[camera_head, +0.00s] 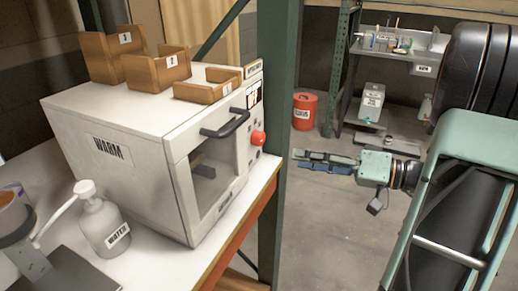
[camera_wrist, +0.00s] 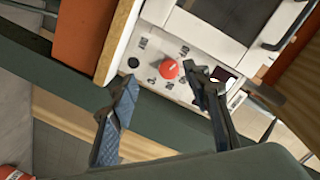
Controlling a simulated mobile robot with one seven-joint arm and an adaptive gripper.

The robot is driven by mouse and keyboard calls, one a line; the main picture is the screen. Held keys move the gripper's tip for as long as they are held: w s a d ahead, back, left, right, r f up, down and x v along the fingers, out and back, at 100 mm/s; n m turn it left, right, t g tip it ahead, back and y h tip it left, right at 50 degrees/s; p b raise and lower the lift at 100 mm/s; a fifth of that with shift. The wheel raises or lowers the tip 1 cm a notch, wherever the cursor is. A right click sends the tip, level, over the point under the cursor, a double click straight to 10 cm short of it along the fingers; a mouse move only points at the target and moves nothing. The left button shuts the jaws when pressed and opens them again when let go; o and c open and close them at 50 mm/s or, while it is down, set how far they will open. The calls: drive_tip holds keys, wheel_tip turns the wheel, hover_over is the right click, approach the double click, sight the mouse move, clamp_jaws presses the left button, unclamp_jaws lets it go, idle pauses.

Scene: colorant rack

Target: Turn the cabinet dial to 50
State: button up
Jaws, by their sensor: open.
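The white cabinet (camera_head: 120,145) marked WARM stands on the shelf, with a dark door handle and a window in its front. Its red dial (camera_head: 258,138) sits on the panel right of the door.
A green rack post (camera_head: 277,120) rises close to the cabinet's right side, between it and my gripper in the head view. Wooden bins (camera_head: 158,72) sit on top of the cabinet. A WATER bottle (camera_head: 103,222) stands at front left. A red bin (camera_head: 302,111) is on the floor behind.

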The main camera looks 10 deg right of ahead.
sight(263, 140)
drive_tip(key=shift+n+t, duration=0.3)
drive_tip(key=shift+t, duration=0.4)
drive_tip(key=x, duration=0.3)
drive_tip(key=r+x, duration=0.1)
drive_tip(key=x, duration=0.6)
drive_tip(key=shift+w+r, duration=0.3)
drive_tip(key=shift+w, duration=0.35)
drive_tip(key=c, duration=1.2)
drive_tip(key=shift+o, duration=0.2)
